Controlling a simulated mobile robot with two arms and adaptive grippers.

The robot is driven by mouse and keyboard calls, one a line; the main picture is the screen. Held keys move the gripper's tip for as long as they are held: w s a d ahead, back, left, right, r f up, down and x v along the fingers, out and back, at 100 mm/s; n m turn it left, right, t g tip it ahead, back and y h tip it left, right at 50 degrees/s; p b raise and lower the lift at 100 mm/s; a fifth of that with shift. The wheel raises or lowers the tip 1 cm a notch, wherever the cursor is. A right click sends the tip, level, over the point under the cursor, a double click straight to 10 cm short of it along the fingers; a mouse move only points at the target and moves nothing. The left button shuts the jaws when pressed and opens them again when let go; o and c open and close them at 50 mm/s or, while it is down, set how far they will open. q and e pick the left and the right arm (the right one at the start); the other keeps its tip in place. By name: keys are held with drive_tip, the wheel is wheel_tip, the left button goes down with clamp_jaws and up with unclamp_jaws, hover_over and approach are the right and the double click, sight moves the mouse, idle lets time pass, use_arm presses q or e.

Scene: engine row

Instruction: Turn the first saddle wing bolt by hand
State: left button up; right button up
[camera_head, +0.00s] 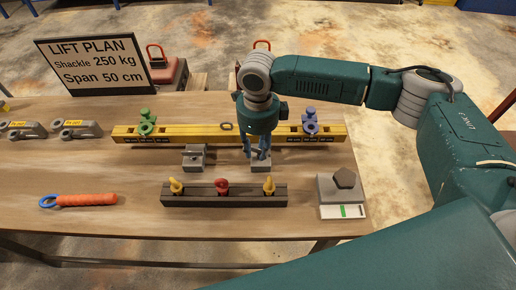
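Two small grey metal blocks stand on the table in front of the yellow beam (205,132). The left block (194,158) stands free, with a small fitting on top. The right block (261,168) is under my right gripper (259,157), which points straight down with its fingers at the block's top. The fingers hide the fitting there, and I cannot tell whether they are closed on it. A green fitting (147,122) and a blue fitting (310,121) sit on the beam towards its left and right ends. My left gripper is not in view.
A dark rack (210,201) holds two yellow pieces and a red one. A scale with a grey weight (341,186) stands at right. An orange-handled tool (85,200) and grey shackles (78,129) lie left. A sign (96,65) stands behind.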

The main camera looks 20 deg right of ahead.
sight(258, 154)
drive_tip(key=shift+w+r, duration=0.1)
drive_tip(key=shift+r, duration=0.35)
wheel_tip(258, 154, up, 11)
